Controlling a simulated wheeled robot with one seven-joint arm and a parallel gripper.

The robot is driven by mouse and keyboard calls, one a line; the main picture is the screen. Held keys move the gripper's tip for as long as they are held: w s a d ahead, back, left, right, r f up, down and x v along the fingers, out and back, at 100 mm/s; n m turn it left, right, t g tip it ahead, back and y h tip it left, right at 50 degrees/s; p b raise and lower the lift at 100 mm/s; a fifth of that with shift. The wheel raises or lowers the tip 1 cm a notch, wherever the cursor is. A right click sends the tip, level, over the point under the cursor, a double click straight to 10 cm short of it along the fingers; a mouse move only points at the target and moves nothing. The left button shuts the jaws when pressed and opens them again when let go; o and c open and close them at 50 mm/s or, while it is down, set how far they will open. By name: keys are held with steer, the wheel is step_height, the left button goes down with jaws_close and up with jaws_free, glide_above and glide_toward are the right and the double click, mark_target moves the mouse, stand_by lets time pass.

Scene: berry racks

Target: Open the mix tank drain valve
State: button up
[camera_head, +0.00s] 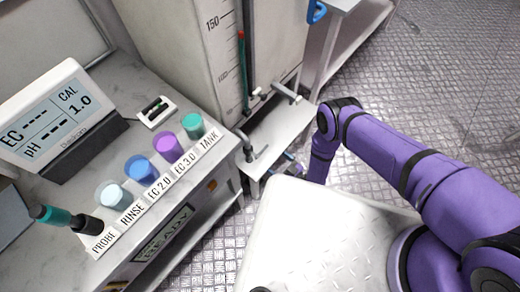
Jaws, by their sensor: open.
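The mix tank (185,45) is a tall pale tank with a scale marked 150 and 100, at the top middle of the head view. A grey lever-like fitting (286,93) sticks out at its lower right corner. A second grey fitting with a dark stem (248,147) stands lower, by the white stand. I cannot tell for sure which is the drain valve. My purple arm bends down beside the stand. Its end, my gripper (286,166), shows only in small part low beside the stand, apart from the upper lever. It is open, and no held thing shows.
A bench on the left carries an EC/pH meter (52,118), several coloured cups (167,143) and a teal probe (55,216). The white stand (277,135) juts out under the tank. A rack (340,50) stands behind. Metal floor (440,60) is clear at upper right.

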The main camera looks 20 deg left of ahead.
mark_target(262, 151)
steer(key=x, duration=0.9)
steer(key=shift+w+a, duration=0.2)
steer(key=shift+a, duration=0.15)
steer(key=c, duration=0.9)
steer(key=shift+r, duration=0.1)
